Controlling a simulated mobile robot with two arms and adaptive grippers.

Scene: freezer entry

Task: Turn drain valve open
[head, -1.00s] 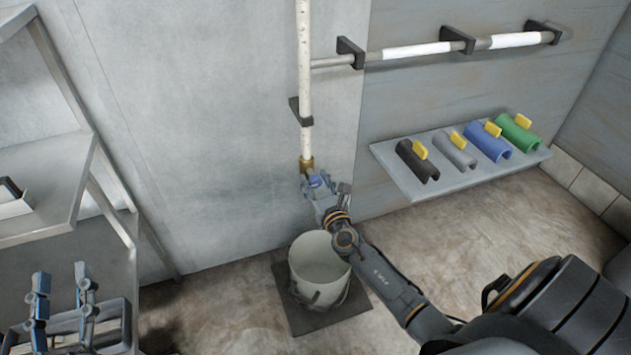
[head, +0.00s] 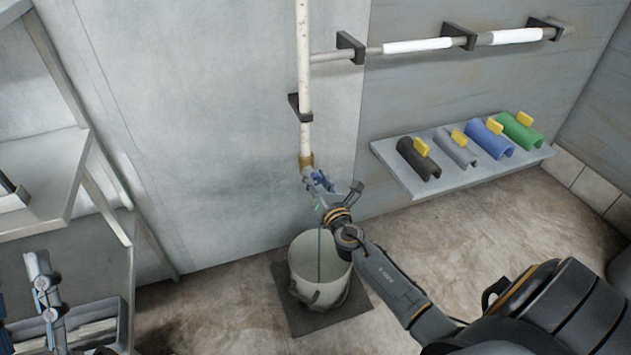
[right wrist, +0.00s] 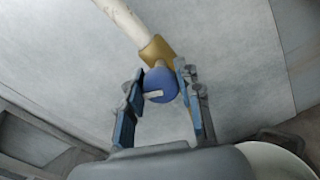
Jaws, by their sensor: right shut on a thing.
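A pale, rust-flecked vertical pipe (head: 304,70) runs down the wall to a brass fitting (head: 306,160). The drain valve's blue handle (right wrist: 160,88) sits below the brass in the right wrist view, with a pale bar on its face. My right gripper (head: 320,184) is shut on this handle, one finger on each side. A thin blue-green stream (head: 320,255) runs down from the valve into the white bucket (head: 305,265). My left gripper (head: 24,300) is at the lower left edge, partly cut off, its fingers apart, away from the valve.
The bucket stands on a dark mat (head: 337,316). A wall shelf (head: 400,172) at right holds black, grey, blue and green half-pipe pieces with yellow tabs. A grey rack (head: 62,180) stands at left. The floor right of the mat looks clear.

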